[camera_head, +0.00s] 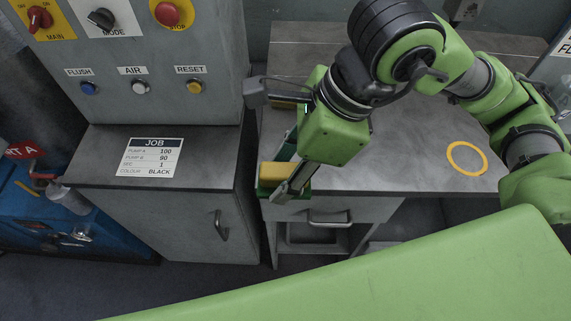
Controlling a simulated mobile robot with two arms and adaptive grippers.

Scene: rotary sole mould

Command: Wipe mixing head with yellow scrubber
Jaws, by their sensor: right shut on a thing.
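The yellow scrubber (273,174), a small block with a green layer along its edge, is at the front left edge of the grey worktop. My right gripper (284,182) comes in from the right and is shut on the scrubber. Its fingers point down and left, and the arm hides part of the worktop behind. I cannot make out the mixing head for certain. My left gripper is not in view.
A grey cabinet (222,191) with a JOB card (151,157) stands left of the worktop (405,160), below a control panel (143,47) with knobs and buttons. A yellow ring (467,158) marks clear worktop at right. A blue unit (75,235) is at far left.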

